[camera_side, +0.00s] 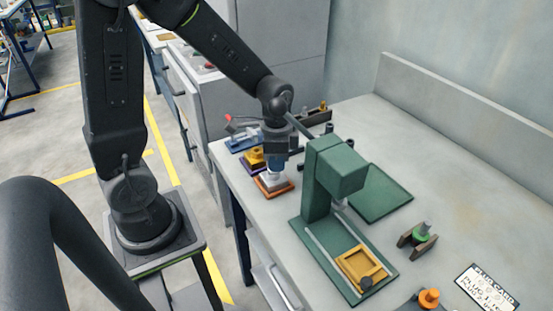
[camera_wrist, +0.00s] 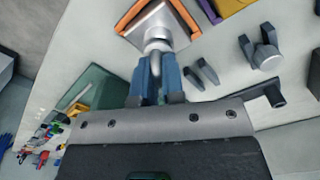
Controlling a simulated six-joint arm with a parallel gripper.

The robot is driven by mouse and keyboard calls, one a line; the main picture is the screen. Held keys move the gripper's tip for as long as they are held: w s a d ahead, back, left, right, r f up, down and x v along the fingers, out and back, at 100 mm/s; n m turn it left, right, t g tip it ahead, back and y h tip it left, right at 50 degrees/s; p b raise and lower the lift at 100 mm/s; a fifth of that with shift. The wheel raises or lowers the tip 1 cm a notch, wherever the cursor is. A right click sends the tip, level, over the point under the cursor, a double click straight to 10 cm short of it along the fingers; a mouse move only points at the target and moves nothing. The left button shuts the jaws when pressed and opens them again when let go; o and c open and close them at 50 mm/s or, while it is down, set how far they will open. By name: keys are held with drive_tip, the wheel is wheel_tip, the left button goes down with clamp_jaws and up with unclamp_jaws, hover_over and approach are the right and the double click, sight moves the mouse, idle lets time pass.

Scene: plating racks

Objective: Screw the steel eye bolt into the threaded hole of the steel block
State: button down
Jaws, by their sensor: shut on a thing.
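The steel block (camera_wrist: 150,24) sits in an orange holder (camera_wrist: 184,10) in the wrist view. In the side view the orange holder (camera_side: 272,187) is on the bench near its left edge. My gripper (camera_wrist: 155,82), with blue fingers, is shut on the steel eye bolt (camera_wrist: 156,48). The bolt's round collar lies against or just over the middle of the block. The threads and the hole are hidden, so I cannot tell how deep the bolt sits. In the side view my gripper (camera_side: 273,160) points down above the block, and the bolt is mostly hidden.
A green press (camera_side: 316,183) stands close to the right of my gripper. A yellow piece (camera_side: 252,157) and a blue fixture (camera_side: 240,142) are just behind. Small dark clamps (camera_wrist: 202,74) stand near the block.

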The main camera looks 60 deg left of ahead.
idle(0.3)
drive_tip(key=m, duration=0.5)
drive_tip(key=shift+s+d, duration=0.1)
drive_tip(key=m, duration=0.4)
drive_tip(key=shift+s, duration=0.15)
drive_tip(key=m, duration=0.5)
drive_tip(key=shift+s, duration=0.1)
drive_tip(key=m, duration=0.4)
drive_tip(key=shift+s+m, duration=0.15)
drive_tip(key=shift+m, duration=0.15)
drive_tip(key=c, duration=1.1)
unclamp_jaws()
drive_tip(key=shift+c, duration=0.2)
drive_tip(key=shift+c, duration=0.4)
